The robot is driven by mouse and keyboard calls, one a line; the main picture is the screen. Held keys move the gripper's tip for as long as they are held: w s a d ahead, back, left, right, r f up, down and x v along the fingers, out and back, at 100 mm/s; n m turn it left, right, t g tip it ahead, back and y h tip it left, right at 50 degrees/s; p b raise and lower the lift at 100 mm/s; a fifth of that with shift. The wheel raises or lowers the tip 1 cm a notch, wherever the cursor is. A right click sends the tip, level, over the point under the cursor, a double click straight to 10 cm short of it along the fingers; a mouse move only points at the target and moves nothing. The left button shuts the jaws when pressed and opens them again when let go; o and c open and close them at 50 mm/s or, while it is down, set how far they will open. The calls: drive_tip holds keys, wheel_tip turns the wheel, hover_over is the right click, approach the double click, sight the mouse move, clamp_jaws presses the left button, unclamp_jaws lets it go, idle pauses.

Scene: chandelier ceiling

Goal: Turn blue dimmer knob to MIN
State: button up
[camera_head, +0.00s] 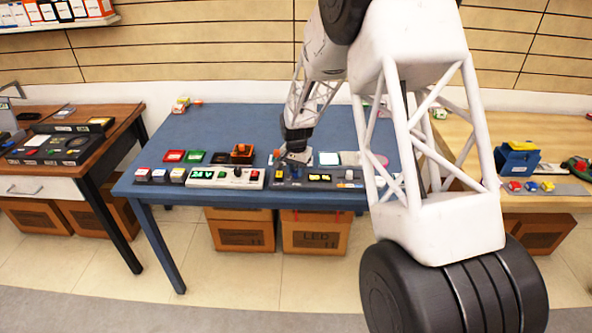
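My arm reaches down to the blue table (235,122), and my gripper (285,161) is at the left end of a dark grey control panel (316,184). The panel has small yellow lit displays (320,178) and a light-coloured part (349,175) near its right end. I cannot make out a blue dimmer knob; the gripper covers part of the panel's left end. The fingers are too small to tell whether they are open or shut, or whether they touch anything.
A cream panel (205,182) with a green display and dark knobs sits just left of the grey one. Several coloured trays (174,156) and small blocks (142,174) lie further left. Cardboard boxes (315,232) stand underneath.

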drive_tip(key=shift+c, duration=0.7)
drive_tip(key=shift+n, duration=0.4)
drive_tip(key=n, duration=1.2)
drive_tip(key=shift+n, duration=0.3)
drive_tip(key=shift+w+n, duration=0.1)
drive_tip(key=shift+n, duration=1.8)
